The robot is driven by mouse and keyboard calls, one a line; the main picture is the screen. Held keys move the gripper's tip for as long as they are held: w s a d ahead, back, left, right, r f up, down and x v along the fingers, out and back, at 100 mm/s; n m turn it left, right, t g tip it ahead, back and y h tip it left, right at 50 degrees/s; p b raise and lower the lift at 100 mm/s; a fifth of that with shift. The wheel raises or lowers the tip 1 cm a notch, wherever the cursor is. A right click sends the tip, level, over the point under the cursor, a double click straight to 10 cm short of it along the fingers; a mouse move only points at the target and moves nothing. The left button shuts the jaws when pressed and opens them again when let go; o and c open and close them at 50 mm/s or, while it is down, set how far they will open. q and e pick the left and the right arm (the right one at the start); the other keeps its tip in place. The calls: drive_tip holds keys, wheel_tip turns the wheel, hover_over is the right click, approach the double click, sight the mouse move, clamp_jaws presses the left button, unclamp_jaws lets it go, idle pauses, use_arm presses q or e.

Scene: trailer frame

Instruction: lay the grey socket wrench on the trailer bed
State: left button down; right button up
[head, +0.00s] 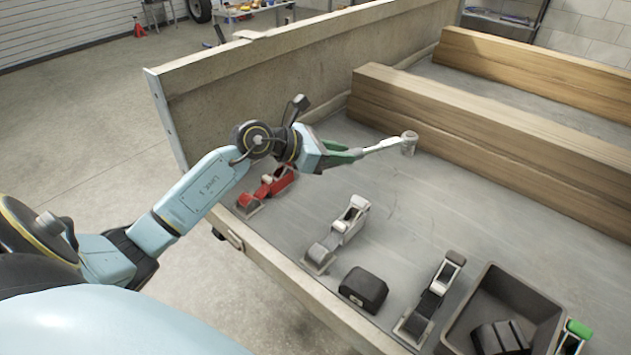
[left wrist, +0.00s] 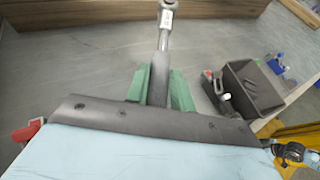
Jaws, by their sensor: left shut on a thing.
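The grey socket wrench (head: 383,146) is in my left gripper (head: 345,155), with its socket head pointing right, toward the wooden beams. In the left wrist view the wrench (left wrist: 164,45) stands out between the green fingers of my left gripper (left wrist: 160,88), which are shut on its handle. The wrench appears to be above the trailer bed (head: 400,215); the exact gap is hard to tell. The grey bed also shows in the left wrist view (left wrist: 90,70). The handle end is hidden by the gripper.
Two wooden beams (head: 480,120) lie across the bed. Along the near edge are a red ratchet strap (head: 265,188), grey ratchet buckles (head: 338,235), a black block (head: 363,289) and a dark bin (head: 515,290). A side board (head: 250,85) rises at the left. The middle bed is clear.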

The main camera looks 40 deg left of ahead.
use_arm(q)
drive_tip(key=w+a+f+n+t+y+b, duration=0.25)
drive_tip(key=w+a+f+b, duration=0.3)
drive_tip(key=a+f, duration=0.5)
use_arm(e)
drive_tip(key=w+d, duration=0.2)
drive_tip(key=w, duration=0.4)
use_arm(q)
drive_tip(key=n+b, duration=0.1)
drive_tip(key=b, duration=0.7)
hover_over(313, 200)
drive_tip(key=shift+y, duration=0.45)
wheel_tip(313, 200, down, 7)
drive_tip(key=shift+f, duration=0.4)
use_arm(e)
drive_tip(key=w+a+r+t, duration=0.1)
drive_tip(key=a+r, duration=0.2)
drive_tip(key=r, duration=0.6)
drive_tip(key=w+a+r, duration=0.1)
drive_tip(key=a+r, duration=0.3)
drive_tip(key=r, duration=0.4)
drive_tip(key=shift+a+r+t+y, duration=0.25)
drive_tip(key=shift+r+t+y, duration=0.1)
drive_tip(key=shift+t+y, duration=0.05)
drive_tip(key=shift+w, duration=0.1)
use_arm(q)
drive_tip(key=shift+f+b, duration=1.05)
drive_tip(key=shift+f, duration=0.45)
use_arm(e)
drive_tip(key=shift+f, duration=0.95)
